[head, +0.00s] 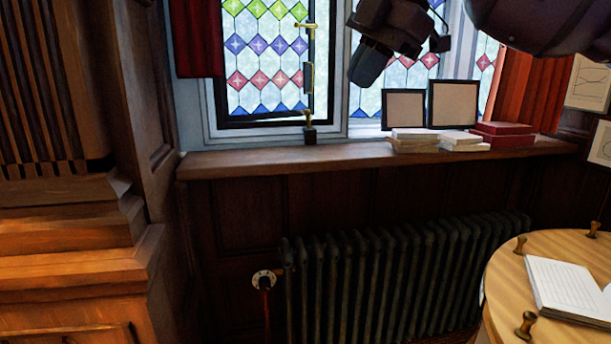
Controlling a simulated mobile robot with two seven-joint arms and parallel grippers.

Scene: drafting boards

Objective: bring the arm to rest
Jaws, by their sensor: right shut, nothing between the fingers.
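My right gripper (370,62) is at the top of the head view, right of centre, in front of the stained-glass window. It is dark, points down and to the left, and its fingers are together with nothing between them. It hangs in the air above the window sill. My right arm comes in from the upper right corner. My left gripper is not in the head view.
A window sill (250,164) bears two frames (452,103), white books (414,140) and red boxes (503,134). A dark radiator (390,285) stands below. A round wooden table (515,290) with an open notebook (566,290) is at lower right. Carved woodwork (70,240) fills the left.

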